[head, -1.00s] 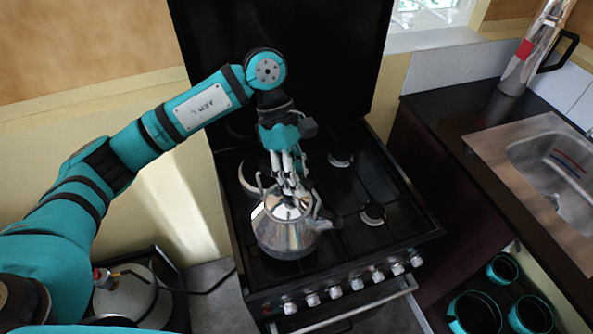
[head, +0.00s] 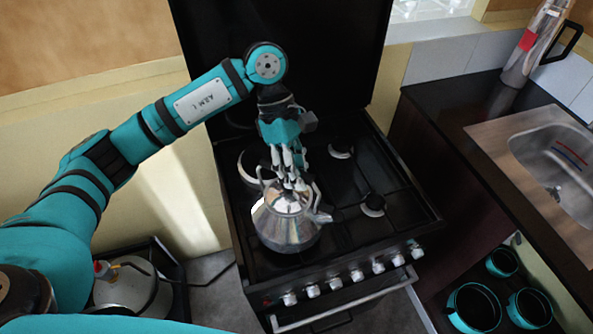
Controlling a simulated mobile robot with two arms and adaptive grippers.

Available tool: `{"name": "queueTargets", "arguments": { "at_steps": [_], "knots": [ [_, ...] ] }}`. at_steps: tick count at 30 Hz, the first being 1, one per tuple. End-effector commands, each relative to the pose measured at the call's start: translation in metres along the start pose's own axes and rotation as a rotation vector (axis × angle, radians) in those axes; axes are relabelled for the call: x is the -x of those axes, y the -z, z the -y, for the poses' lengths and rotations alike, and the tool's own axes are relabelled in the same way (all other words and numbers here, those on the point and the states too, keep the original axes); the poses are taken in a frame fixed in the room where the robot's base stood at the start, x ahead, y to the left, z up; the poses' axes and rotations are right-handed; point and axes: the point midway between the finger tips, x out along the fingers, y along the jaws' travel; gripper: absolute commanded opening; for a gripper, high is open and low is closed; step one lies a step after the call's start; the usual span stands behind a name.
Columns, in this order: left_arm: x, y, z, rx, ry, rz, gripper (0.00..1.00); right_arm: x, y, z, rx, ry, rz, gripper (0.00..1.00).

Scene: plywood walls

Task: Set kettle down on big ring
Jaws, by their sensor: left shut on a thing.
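The shiny metal kettle (head: 284,228) is upright over the front left of the black stove (head: 390,237). My left gripper (head: 288,182) comes down from above and is shut on the kettle at its top handle, which the fingers partly hide. I cannot tell whether the kettle's base touches the stove. A large ring (head: 246,168) shows at the back left, behind the kettle. Smaller rings show at the back right (head: 340,152) and front right (head: 373,205). The kettle hides whatever ring is at the front left. My right gripper is not in view.
The raised black stove lid (head: 330,50) stands behind the rings. Knobs (head: 357,276) and an oven handle (head: 350,301) line the front. A counter with a sink (head: 555,165) is at the right, with teal-rimmed pots (head: 474,308) below. A gas bottle (head: 125,288) stands at left.

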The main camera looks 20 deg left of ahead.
Motion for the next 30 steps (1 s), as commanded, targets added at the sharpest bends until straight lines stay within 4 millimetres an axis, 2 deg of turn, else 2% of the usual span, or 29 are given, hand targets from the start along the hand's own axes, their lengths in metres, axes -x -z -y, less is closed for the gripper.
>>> {"name": "queueTargets", "arguments": {
  "at_steps": [11, 12, 18, 26, 30],
  "knots": [
    [-0.004, 0.001, -0.002, -0.002, -0.003, 0.002, 0.0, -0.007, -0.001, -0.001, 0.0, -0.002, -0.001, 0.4],
    [-0.003, 0.001, -0.001, -0.002, -0.004, 0.002, 0.19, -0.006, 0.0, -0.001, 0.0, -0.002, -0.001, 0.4],
    [-0.004, 0.002, -0.001, -0.001, -0.002, 0.001, 0.43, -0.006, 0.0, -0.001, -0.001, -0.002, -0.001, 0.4],
    [-0.005, 0.003, -0.001, 0.002, 0.002, -0.002, 0.43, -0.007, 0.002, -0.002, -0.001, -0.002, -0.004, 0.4],
    [0.006, 0.003, -0.002, 0.001, -0.002, -0.001, 0.43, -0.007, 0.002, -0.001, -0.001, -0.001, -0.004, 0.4]
  ]
}}
